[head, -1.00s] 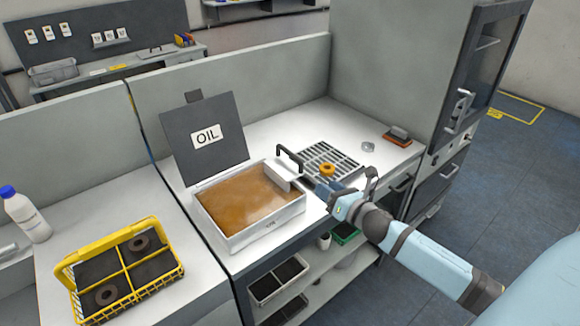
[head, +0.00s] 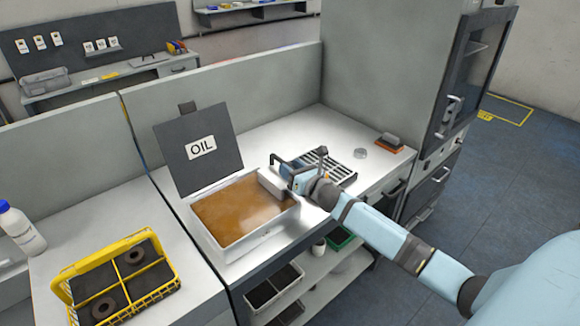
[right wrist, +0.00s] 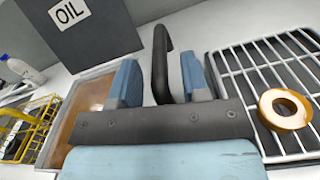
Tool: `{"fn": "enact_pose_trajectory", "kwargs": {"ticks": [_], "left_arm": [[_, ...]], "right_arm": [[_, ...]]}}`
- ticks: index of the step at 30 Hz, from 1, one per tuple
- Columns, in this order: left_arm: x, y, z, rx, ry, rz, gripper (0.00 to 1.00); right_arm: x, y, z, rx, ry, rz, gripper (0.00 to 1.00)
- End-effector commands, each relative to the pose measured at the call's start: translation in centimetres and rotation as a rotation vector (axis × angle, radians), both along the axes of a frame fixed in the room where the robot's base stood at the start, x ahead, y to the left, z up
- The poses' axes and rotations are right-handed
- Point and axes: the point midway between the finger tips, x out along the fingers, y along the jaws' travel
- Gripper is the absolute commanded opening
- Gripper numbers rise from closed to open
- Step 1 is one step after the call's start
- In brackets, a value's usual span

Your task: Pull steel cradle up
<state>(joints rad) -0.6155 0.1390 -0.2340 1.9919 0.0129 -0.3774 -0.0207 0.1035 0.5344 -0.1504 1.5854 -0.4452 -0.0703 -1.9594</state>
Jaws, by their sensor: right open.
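The steel cradle (head: 273,181) sits at the right end of the oil bath (head: 205,236), and its lower part is hidden. Its black handle (right wrist: 161,50) stands up between the two blue fingers of my right gripper (right wrist: 160,78) in the right wrist view. The fingers are open, with gaps on both sides of the handle. In the head view my right gripper (head: 290,172) is at the handle and partly covers it. My left gripper is in neither view.
A wire rack (head: 335,170) stands right of the bath, with an orange ring (right wrist: 285,108) on it. The bath's lid (head: 200,165) stands open behind it. A yellow basket (head: 122,286) with dark rings is at the left. A brush (head: 389,142) lies at the back right.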

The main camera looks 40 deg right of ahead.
Motion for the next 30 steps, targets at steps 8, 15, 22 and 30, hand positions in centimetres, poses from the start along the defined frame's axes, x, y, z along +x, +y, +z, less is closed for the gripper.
{"fn": "enact_pose_trajectory", "kwargs": {"ticks": [8, 15, 22, 30], "left_arm": [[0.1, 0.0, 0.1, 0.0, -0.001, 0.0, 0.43], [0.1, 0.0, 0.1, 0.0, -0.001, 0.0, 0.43], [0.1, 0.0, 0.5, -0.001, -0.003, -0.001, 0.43], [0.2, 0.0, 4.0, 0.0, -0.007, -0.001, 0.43]], "right_arm": [[0.7, 0.1, 0.0, 0.001, 0.0, 0.0, 0.42], [0.6, 0.1, 0.0, 0.001, 0.0, 0.0, 0.12], [0.6, 0.1, 0.3, 0.002, 0.0, 0.002, 0.0], [0.7, 0.1, 5.6, 0.002, -0.005, 0.003, 0.0]]}}
